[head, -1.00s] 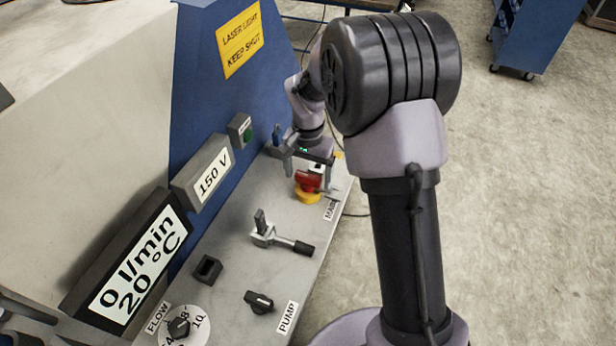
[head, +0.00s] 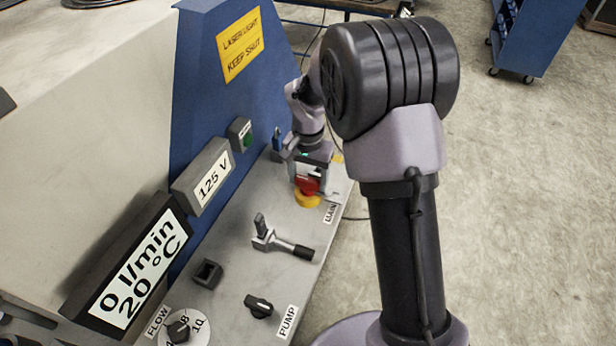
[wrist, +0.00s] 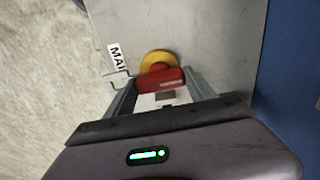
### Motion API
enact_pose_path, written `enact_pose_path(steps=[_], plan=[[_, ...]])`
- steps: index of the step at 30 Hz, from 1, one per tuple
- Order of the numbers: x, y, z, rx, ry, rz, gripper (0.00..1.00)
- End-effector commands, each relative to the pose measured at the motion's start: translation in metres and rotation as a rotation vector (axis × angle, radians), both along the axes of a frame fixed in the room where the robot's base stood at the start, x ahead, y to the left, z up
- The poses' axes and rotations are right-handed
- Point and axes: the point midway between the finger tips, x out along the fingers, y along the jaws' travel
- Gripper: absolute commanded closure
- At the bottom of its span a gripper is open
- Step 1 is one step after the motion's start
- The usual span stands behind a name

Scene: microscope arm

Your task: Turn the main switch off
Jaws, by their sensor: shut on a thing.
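The main switch (head: 308,186) is a red handle on a round yellow base (head: 307,201), at the far end of the grey panel beside a label that reads MAIN (head: 331,213). In the wrist view the red handle (wrist: 162,80) lies crosswise in front of the yellow base (wrist: 155,60). My gripper (head: 308,188) reaches down over the switch from above. Its fingers (wrist: 163,92) stand on either side of the red handle and are shut on it. Part of the handle's lower side is hidden by the gripper.
The voltage display (head: 208,178) reads 125 V, and another display (head: 138,270) reads 0 l/min and 20 °C. A lever with a black grip (head: 283,240), a pump knob (head: 259,306) and a flow dial (head: 181,328) sit nearer on the panel.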

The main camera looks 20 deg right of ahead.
Motion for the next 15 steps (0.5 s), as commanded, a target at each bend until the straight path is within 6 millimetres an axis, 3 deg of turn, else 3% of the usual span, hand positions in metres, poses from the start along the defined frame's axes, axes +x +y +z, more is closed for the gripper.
enact_pose_path(steps=[15], plan=[[0.0002, 0.0001, 0.003, 0.001, -0.001, 0.388, 1.0]])
